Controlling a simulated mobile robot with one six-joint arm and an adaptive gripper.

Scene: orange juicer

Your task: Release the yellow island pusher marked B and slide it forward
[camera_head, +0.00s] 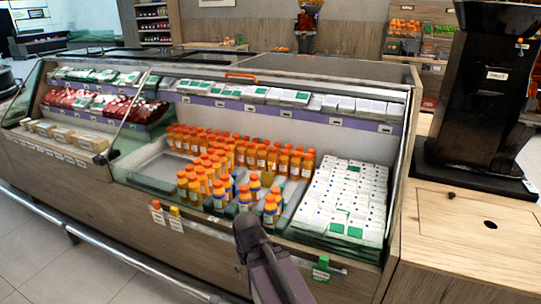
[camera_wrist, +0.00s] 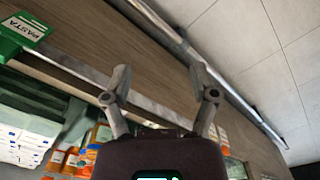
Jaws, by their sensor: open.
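In the head view, a small yellow-topped piece with a white label (camera_head: 175,218) sits on the island's front face. I cannot read a B on it. An orange-topped labelled piece (camera_head: 157,212) sits just left of it. My gripper (camera_wrist: 160,76) is open in the wrist view, with its two fingers spread and nothing between them. The fingers point toward the wooden front panel and metal rail of the island. No yellow pusher can be made out in the wrist view. In the head view my dark arm crosses in front of the case, and the fingers cannot be made out.
Orange juice bottles (camera_head: 243,150) and white cartons (camera_head: 345,200) fill the refrigerated island. A green holder (camera_head: 321,268) sits on its front; a green PASTA sign (camera_wrist: 24,30) shows in the wrist view. A metal rail (camera_head: 130,258) runs along the base. A black juicer (camera_head: 478,95) stands right.

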